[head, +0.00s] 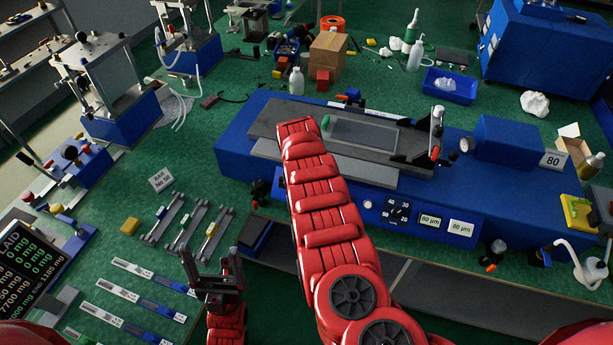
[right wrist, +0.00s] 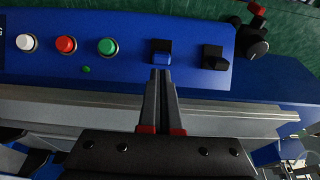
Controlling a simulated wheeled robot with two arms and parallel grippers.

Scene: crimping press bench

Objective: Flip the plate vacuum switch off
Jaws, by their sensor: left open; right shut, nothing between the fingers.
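The blue coating machine (head: 470,225) stands on the green bench in the head view, with a grey plate on top. In the right wrist view its panel (right wrist: 125,75) carries a blue-faced rocker switch (right wrist: 162,52) and a black rocker switch (right wrist: 214,57). No label is readable there, so I cannot tell which is the plate vacuum switch. My right gripper (right wrist: 161,76) is shut and empty, its tips at the lower edge of the blue-faced switch; contact is unclear. In the head view my right arm hides that gripper. My left gripper (head: 210,256) is open and empty over the bench's front.
White (right wrist: 27,43), red (right wrist: 66,44) and green (right wrist: 108,46) buttons sit left of the switches, with a small green light (right wrist: 86,69) below. A black knob (right wrist: 253,42) is at the right. Bar applicators (head: 187,225) lie left of the machine.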

